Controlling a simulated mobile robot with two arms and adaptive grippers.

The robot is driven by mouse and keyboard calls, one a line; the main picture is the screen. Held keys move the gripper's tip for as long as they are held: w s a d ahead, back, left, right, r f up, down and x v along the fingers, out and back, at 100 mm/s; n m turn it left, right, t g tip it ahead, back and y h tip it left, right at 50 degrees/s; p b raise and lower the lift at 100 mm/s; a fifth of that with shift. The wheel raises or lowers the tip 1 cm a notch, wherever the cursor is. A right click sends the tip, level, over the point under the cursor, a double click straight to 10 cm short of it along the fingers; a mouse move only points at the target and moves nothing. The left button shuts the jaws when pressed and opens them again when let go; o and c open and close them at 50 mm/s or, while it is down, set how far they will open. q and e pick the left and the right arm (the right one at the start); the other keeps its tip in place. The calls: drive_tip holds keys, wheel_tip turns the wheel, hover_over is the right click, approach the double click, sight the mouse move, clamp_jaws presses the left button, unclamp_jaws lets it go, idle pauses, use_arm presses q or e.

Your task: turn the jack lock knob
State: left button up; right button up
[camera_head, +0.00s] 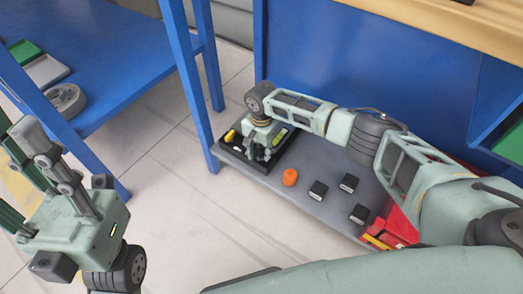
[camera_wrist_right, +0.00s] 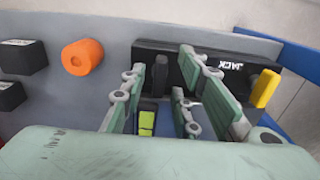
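A black unit marked JACK (camera_wrist_right: 221,67) fills the middle of the right wrist view; in the head view it is a black tray-like base (camera_head: 238,158) on the low grey shelf. A yellow handle-like part (camera_wrist_right: 265,88) sits at its right end. A yellow-green piece (camera_wrist_right: 146,122) shows low between my fingers. My right gripper (camera_wrist_right: 173,62) is over the unit, fingers apart, with nothing visibly clasped; the head view partly hides its tips. An orange round knob (camera_wrist_right: 82,57) stands left of the unit. I cannot tell which part is the lock knob. My left gripper (camera_head: 18,170) is open and empty, away at the left.
Several small black blocks (camera_head: 318,189) stand on the grey shelf (camera_head: 265,186) right of the orange knob. A red box (camera_head: 398,230) is at the shelf's right end. A blue post (camera_head: 192,90) rises just left of the unit. A blue table (camera_head: 125,65) stands further left, with open floor between.

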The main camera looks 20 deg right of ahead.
clamp_jaws()
